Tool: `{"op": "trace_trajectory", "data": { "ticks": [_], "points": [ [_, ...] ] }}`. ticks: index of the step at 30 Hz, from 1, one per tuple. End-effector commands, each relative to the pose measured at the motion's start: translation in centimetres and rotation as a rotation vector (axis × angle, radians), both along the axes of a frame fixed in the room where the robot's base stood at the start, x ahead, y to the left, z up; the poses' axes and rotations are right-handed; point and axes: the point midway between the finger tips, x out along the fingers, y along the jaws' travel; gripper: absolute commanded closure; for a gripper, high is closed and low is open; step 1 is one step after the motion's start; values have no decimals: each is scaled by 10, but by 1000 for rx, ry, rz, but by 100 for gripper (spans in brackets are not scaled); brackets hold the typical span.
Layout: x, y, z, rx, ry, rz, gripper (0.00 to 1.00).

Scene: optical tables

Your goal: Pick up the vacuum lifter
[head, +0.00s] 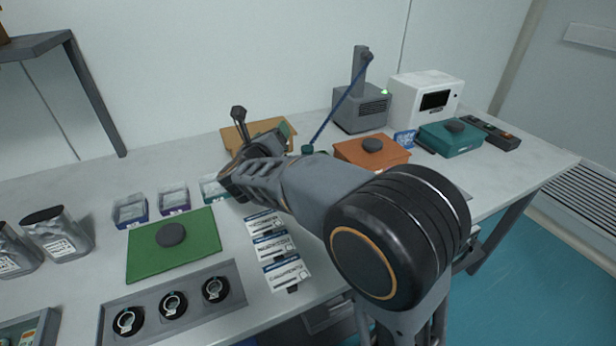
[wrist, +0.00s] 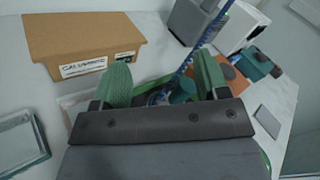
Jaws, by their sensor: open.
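The vacuum lifter (wrist: 183,90) appears as a teal, knob-like body on a coiled blue hose in the wrist view. It lies in view between my fingers, beyond the gripper's dark crossbar, which hides its lower part. In the head view the lifter's teal top (head: 308,150) shows just right of my arm, and the hose (head: 340,102) rises from it to the post of a grey pump unit (head: 361,108). My gripper (wrist: 164,80) is open, with green pads apart on either side of the lifter. I cannot tell whether either pad touches it.
A cardboard box (wrist: 85,40) with a label stands close to my left finger. An orange case (head: 372,152) and teal case (head: 449,138) with dark round knobs stand to the right. A green mat (head: 190,250), small trays and label cards lie left of my arm.

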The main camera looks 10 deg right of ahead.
Motion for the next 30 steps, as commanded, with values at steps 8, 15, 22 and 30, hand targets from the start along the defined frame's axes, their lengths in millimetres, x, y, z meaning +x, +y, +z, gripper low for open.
{"op": "trace_trajectory", "data": {
  "ticks": [8, 15, 22, 30],
  "points": [
    [-25, 1, -56, 336, -273, -400, 32],
    [-30, -11, -68, 397, -362, -517, 32],
    [-8, -45, -68, 398, -367, -522, 32],
    [7, -67, -68, 398, -366, -518, 32]
  ]
}}
